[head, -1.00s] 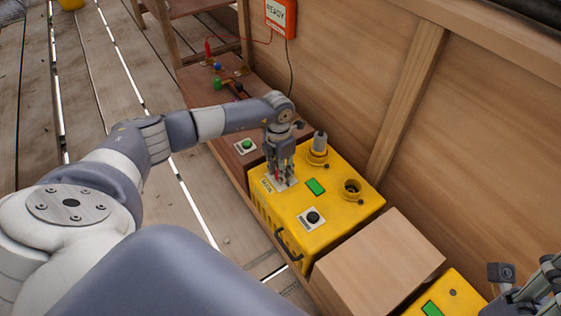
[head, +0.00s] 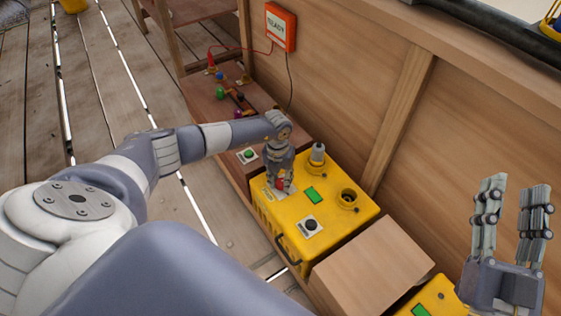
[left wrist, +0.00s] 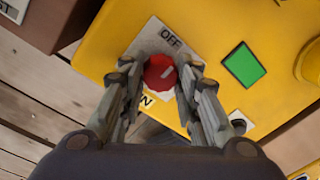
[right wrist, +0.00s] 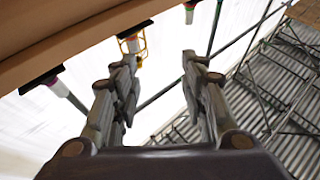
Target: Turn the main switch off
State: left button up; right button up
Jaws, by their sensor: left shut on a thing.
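The main switch is a red round knob (left wrist: 160,72) on a grey plate (left wrist: 150,42) marked OFF at one end, with the other end's label partly hidden. A pale mark on the knob shows in the left wrist view. The plate is on top of a yellow box (head: 334,226). My left gripper (head: 280,184) is shut on the red knob, one finger on each side; it also shows in the left wrist view (left wrist: 160,82). My right gripper (head: 514,192) is open and empty, raised at the right; the right wrist view (right wrist: 160,62) shows nothing between its fingers.
The yellow box also bears a green display (head: 313,195), a black button (head: 310,225) and a socket (head: 348,198). A wooden block (head: 372,268) stands beside it. A wooden wall (head: 350,80) with an orange READY box (head: 281,27) rises behind.

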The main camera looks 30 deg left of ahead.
aim_at(279, 181)
pick_arm(q)
jog(key=shift+n, duration=0.3)
pick_arm(e)
jog(key=shift+w+f+g+h, duration=0.25)
jog(key=shift+f+g, duration=0.1)
jog(key=shift+f, duration=0.3)
jog(key=shift+w+f+g+h, duration=0.2)
jog(key=shift+f+g, duration=0.15)
jog(key=shift+f, duration=0.3)
pick_arm(q)
jog(key=o, duration=1.1)
jog(key=shift+c, duration=0.2)
notch_tip(279, 181, up, 12)
jog(key=shift+a, duration=0.25)
jog(key=shift+s+f, duration=0.1)
jog(key=shift+s, duration=0.05)
